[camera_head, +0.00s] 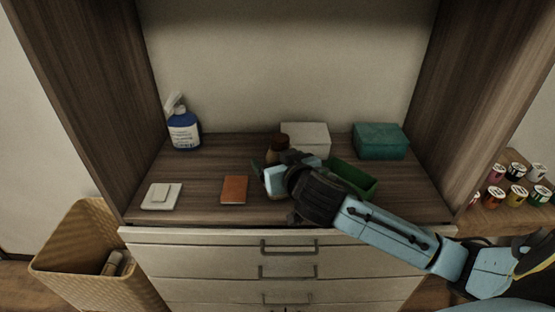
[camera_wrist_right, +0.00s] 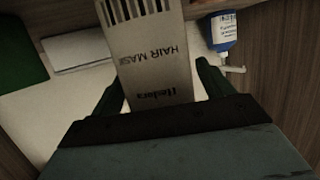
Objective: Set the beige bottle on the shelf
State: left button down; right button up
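A beige bottle (camera_wrist_right: 157,65) marked HAIR MASK stands out clearly in the right wrist view, between the two fingers of my right gripper (camera_wrist_right: 160,82). The fingers are spread, with a narrow strip of background beside the bottle at the right finger. The bottle's top is hidden by the gripper body, and its base is cut off by the frame edge. My left gripper is out of view.
A blue pump bottle (camera_head: 184,131), orange-brown notebook (camera_head: 234,189) and white pads (camera_head: 161,196) lie left. Drawers and a wicker basket (camera_head: 75,250) are below.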

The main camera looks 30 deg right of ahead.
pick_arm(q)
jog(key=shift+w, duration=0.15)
pick_arm(e)
jog(key=shift+r, duration=0.25)
jog(key=shift+s+a, duration=0.1)
jog(key=shift+s, duration=0.2)
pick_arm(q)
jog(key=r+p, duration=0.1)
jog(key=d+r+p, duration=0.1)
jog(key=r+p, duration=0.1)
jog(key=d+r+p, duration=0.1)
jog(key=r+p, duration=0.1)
pick_arm(e)
jog(key=v, duration=1.1)
jog(key=shift+s, duration=0.15)
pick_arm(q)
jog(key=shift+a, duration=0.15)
